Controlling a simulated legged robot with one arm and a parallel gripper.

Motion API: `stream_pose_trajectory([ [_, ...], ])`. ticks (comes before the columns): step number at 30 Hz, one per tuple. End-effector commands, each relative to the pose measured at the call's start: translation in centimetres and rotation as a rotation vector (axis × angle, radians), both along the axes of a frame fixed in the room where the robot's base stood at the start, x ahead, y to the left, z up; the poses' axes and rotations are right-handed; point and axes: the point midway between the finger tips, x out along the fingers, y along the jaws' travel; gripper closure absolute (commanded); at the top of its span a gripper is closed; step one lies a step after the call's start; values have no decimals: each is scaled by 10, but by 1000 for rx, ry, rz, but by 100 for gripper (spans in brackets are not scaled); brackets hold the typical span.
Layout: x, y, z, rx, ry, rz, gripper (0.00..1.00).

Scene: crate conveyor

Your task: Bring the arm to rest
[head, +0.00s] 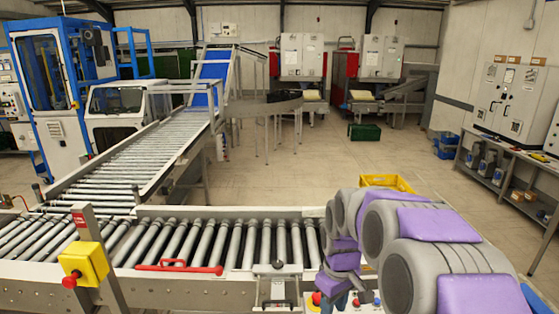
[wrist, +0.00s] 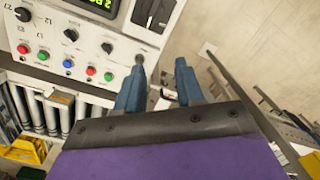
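My arm (head: 430,240), grey and purple, is folded at the lower right of the head view. My gripper (wrist: 160,76) shows in the wrist view as two blue fingers spread apart, with a gap between the tips and nothing held. In that view a light control panel (wrist: 85,50) with knobs and coloured buttons lies beyond the fingers, to the left. I cannot tell how far the fingertips are from it. In the head view the gripper is largely hidden among the arm links.
A roller conveyor (head: 200,245) crosses in front, with a branch (head: 140,160) going back to a blue-framed machine (head: 45,85). A yellow emergency-stop box (head: 84,262) stands at the front left. A yellow crate (head: 398,182) is behind my arm. A bench (head: 505,175) lines the right wall.

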Motion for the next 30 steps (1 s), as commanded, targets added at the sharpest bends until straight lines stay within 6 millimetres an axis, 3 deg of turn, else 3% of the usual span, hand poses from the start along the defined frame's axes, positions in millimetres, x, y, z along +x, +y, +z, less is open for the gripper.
stream_pose_trajectory([
  [10,-119,-2,16,-20,41,-205,63],
  [21,-246,-8,1,-57,88,-455,63],
  [24,-275,-10,-7,-66,101,-516,63],
  [30,-308,-11,-18,-77,116,-591,63],
])
